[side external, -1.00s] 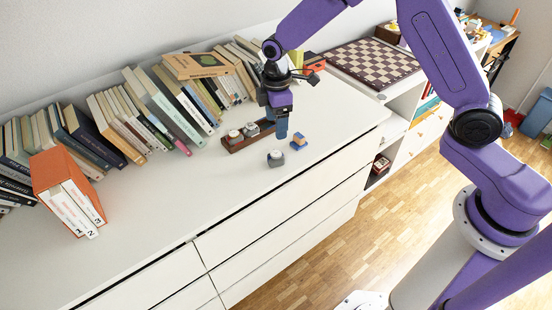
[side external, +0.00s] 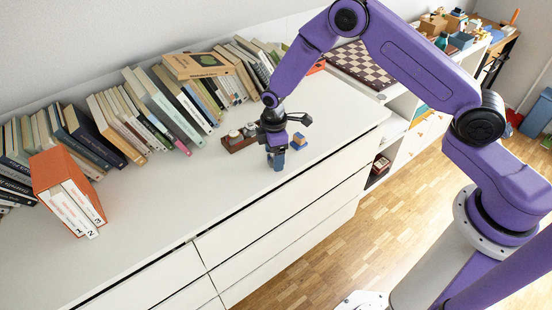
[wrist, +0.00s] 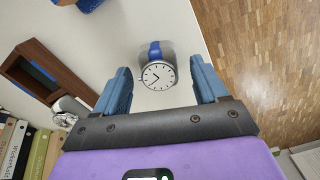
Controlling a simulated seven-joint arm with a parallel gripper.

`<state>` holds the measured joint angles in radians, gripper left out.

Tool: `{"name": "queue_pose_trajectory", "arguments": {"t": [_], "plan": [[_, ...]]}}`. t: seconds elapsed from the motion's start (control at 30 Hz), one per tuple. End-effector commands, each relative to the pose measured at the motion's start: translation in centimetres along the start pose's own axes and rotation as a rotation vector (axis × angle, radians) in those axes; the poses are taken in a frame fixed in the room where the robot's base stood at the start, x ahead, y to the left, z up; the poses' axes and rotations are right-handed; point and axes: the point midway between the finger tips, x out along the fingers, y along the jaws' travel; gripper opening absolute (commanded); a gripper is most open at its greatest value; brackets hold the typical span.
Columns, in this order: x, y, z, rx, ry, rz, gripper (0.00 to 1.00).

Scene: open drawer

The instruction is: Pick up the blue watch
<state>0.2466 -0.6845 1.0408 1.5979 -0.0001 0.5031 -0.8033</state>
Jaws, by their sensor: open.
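A watch with a white dial and a blue strap on a grey stand (wrist: 157,72) is near the top middle of the wrist view. It stands on the white dresser top. My gripper (wrist: 162,80) is open, with one blue finger on each side of the watch and a gap on both sides. In the side view my gripper (side external: 276,158) points down at the dresser top and mostly hides this watch. I cannot tell how far the fingertips are above the surface.
A small blue and tan object (side external: 299,140) stands to the right of my gripper. Books (side external: 165,110) line the wall. The dresser's front edge (wrist: 222,50) is close by.

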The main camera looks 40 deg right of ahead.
Motion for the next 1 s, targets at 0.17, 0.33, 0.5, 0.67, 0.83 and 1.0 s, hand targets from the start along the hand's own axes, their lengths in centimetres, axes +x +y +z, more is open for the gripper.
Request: {"name": "queue_pose_trajectory", "arguments": {"t": [0.17,0.33,0.5,0.67,0.83,1.0], "plan": [[1.04,0.02,0.02,0.001,0.001,0.001,0.72],[1.04,0.02,0.00,0.001,0.001,0.001,0.72],[1.03,0.01,0.00,0.000,0.001,0.001,0.30],[1.02,0.02,0.00,0.000,0.001,0.001,0.15],[0.98,0.02,0.00,0.001,0.001,0.001,0.15],[0.39,0.04,-0.03,0.000,0.002,0.002,0.15]]}}
